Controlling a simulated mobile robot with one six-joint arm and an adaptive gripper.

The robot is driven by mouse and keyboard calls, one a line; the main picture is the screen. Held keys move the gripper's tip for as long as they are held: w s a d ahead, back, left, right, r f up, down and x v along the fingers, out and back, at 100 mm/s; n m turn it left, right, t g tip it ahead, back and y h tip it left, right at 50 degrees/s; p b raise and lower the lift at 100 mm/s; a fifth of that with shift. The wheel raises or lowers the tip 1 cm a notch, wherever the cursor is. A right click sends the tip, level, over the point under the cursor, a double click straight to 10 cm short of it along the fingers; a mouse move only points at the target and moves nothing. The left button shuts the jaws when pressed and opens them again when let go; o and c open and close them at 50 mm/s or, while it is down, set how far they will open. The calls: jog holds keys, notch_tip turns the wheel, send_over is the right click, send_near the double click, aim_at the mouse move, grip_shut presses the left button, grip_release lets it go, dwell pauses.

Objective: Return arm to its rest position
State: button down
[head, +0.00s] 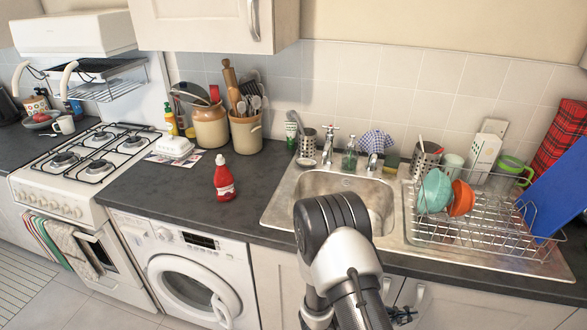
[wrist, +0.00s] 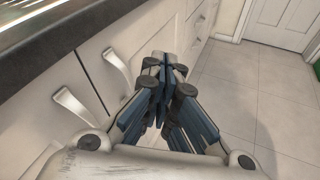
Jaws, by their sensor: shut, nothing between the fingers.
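My gripper (wrist: 168,62) shows in the wrist view, shut and empty, with its blue-sided fingers together. It points down past the cabinet fronts, and the tiled floor lies beyond it. In the head view my arm stands in front of the sink, in the lower middle of the picture. The gripper's fingertips are hard to make out there; part of it may show low beside the arm.
The counter edge (wrist: 60,60) and cabinet handles (wrist: 118,70) are close on the left in the wrist view. A sink (head: 325,183), dish rack (head: 480,225), red bottle (head: 223,178) and washer (head: 190,275) are near. The floor (wrist: 255,105) to the right is clear.

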jog(key=s+a+r+m+g+y, duration=0.1)
jog(key=s+r+m+g+y, duration=0.1)
jog(key=s+r+m, duration=0.3)
jog(key=s+r+m+g+y, duration=0.1)
jog(key=r+m, duration=0.1)
jog(key=r, duration=0.5)
jog(key=s+a+r+m+g+y, duration=0.1)
jog(key=s+r+m+g+y, duration=0.2)
jog(key=r, duration=0.4)
jog(key=s+a+r+m+t+y, duration=0.7)
jog(key=a+r, duration=0.4)
jog(key=a, duration=0.2)
jog(key=shift+s+r+t+y, duration=0.15)
jog(key=shift+s+t+y, duration=0.35)
jog(key=shift+s+y, duration=0.25)
jog(key=shift+w, duration=0.1)
